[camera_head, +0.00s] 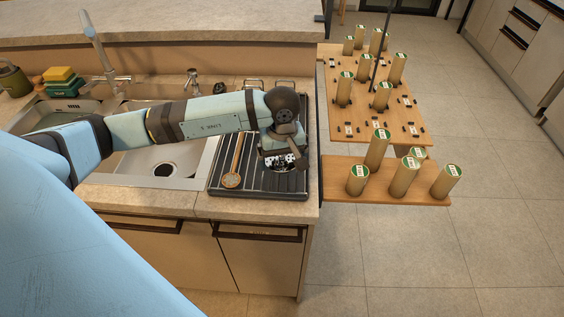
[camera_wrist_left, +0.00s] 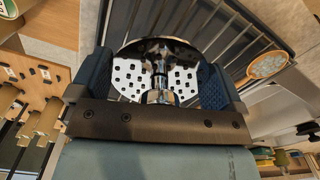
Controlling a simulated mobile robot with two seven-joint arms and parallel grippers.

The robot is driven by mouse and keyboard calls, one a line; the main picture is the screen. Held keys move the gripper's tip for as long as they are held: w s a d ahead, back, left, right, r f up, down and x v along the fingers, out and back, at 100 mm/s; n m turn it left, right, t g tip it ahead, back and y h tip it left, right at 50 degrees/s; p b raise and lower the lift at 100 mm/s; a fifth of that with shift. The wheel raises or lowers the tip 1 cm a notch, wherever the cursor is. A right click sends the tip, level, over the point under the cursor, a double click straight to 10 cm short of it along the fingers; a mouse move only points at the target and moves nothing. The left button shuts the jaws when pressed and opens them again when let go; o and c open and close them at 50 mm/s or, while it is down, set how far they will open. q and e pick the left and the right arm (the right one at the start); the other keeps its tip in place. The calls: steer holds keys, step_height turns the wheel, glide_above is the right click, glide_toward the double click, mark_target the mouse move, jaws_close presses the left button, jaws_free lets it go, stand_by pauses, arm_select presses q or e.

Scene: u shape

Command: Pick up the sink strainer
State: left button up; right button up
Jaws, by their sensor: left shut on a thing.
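The sink strainer (camera_wrist_left: 158,72) is a shiny round metal disc with many holes and a central knob. In the left wrist view it sits between the two blue fingers of my left gripper (camera_wrist_left: 158,85), which is shut on it. In the head view the strainer (camera_head: 280,163) shows just under my left gripper (camera_head: 283,158), over the right part of the dark ribbed drying rack (camera_head: 258,185). I cannot tell whether the strainer touches the rack. My right gripper is not in view.
A wooden brush (camera_head: 232,178) lies on the rack, left of the strainer. The sink basin (camera_head: 165,165) is further left, with a tall faucet (camera_head: 98,50) behind. Wooden boards with several upright cylinders (camera_head: 376,148) stand right of the counter. Open floor lies beyond.

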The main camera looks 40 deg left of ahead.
arm_select(q)
step_height(320, 180, up, 18)
steer(key=b, duration=0.1)
steer(key=m+p, duration=1)
glide_above(291, 164)
steer(key=s+d, duration=0.2)
steer(key=d, duration=0.2)
step_height(291, 164, down, 6)
steer(key=r, duration=0.1)
steer(key=shift+f, duration=0.25)
